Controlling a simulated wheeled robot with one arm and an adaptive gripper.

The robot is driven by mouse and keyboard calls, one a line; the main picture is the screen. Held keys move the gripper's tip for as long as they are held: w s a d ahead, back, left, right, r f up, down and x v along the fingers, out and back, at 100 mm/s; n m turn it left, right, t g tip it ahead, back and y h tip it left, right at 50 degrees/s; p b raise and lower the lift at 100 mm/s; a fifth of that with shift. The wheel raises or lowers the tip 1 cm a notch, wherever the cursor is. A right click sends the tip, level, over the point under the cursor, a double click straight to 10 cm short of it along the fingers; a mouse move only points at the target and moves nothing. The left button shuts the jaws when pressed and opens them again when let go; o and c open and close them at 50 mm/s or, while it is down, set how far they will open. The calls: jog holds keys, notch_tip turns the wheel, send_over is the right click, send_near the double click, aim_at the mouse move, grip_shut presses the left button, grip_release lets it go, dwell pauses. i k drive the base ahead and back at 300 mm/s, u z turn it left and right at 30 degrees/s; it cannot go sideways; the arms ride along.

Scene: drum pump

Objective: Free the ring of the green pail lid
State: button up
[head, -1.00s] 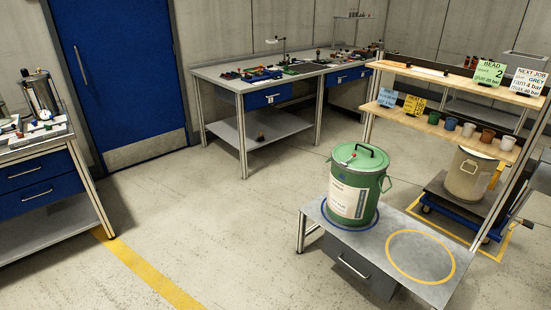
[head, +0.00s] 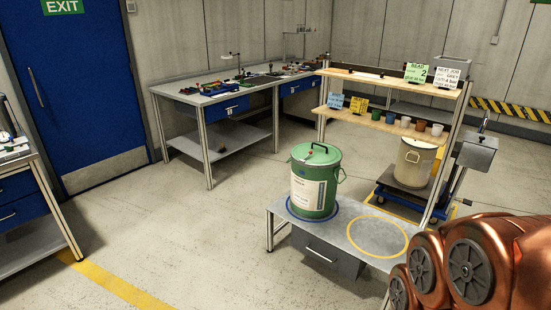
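The green pail (head: 315,183) stands upright on the low grey table, inside the blue ring marking. Its green lid (head: 315,154) sits on top, with a dark handle and a small red spot on it. The lid's ring runs around the pail's top rim, but whether its closure is open or shut is too small to tell. A wire bail or lever shows at the pail's right side. Copper-coloured links of my arm fill the lower right corner. My gripper is not in view.
The low table (head: 352,243) has an empty yellow circle beside the pail. A shelf rack (head: 385,122) with cups and signs stands behind it. A beige pail (head: 414,162) sits on a blue dolly. Workbenches (head: 205,98) line the back and left. The floor in front is open.

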aim_at(324, 156)
jog(key=u, duration=0.25)
jog(key=i, duration=1.7)
jog(key=u, duration=0.25)
jog(key=i, duration=1.35)
